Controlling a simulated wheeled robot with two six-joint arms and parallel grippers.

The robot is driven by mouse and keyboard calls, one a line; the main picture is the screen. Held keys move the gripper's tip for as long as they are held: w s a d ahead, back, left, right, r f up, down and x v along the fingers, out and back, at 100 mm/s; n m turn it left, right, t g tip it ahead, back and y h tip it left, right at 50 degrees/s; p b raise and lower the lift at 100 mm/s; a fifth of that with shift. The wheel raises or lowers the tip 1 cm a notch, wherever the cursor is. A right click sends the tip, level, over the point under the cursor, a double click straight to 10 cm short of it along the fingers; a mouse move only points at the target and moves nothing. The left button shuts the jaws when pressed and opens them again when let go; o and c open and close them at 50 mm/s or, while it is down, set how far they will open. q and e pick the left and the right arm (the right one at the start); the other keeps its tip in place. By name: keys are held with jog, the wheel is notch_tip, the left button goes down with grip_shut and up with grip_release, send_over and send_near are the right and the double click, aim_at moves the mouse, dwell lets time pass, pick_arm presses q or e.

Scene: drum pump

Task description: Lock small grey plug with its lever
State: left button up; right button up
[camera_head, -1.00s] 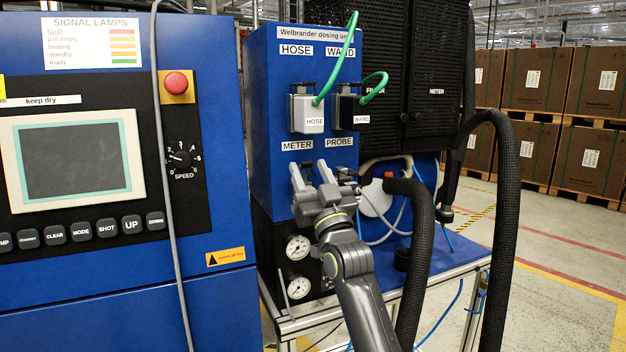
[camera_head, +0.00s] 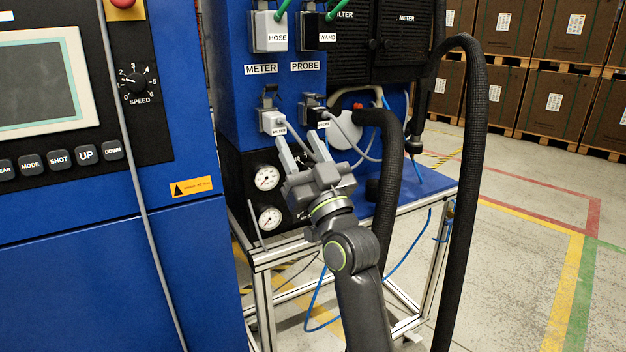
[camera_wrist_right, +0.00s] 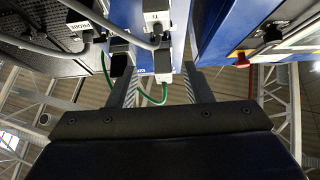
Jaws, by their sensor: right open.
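The small grey plug (camera_head: 272,122), tagged METER, sits in the socket under the METER label on the blue dosing unit. A dark lever (camera_head: 268,98) shows at its top and looks upright; I cannot tell whether it is latched. In the right wrist view, the grey plug (camera_wrist_right: 157,16) shows at the top. My right gripper (camera_head: 297,139) is open and empty, its fingertips just below the grey plug and the black PROBE plug (camera_head: 315,115). Its two fingers also flank a gap in the wrist view (camera_wrist_right: 161,78). My left gripper is not in view.
The larger HOSE plug (camera_head: 269,32) and the black WAND plug (camera_head: 318,31) sit above. Grey cables hang from the lower plugs. A thick black hose (camera_head: 476,150) arches at right. Gauges (camera_head: 267,178) lie below left of the gripper. Open floor (camera_head: 510,260) lies at right.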

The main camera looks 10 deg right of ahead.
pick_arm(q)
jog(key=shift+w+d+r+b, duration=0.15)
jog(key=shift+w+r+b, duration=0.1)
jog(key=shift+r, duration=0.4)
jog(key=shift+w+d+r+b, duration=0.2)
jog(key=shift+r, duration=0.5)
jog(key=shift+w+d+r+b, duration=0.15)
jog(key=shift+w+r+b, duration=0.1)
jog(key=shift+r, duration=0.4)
pick_arm(e)
jog(key=shift+v, duration=2.6)
jog(key=shift+c, duration=0.2)
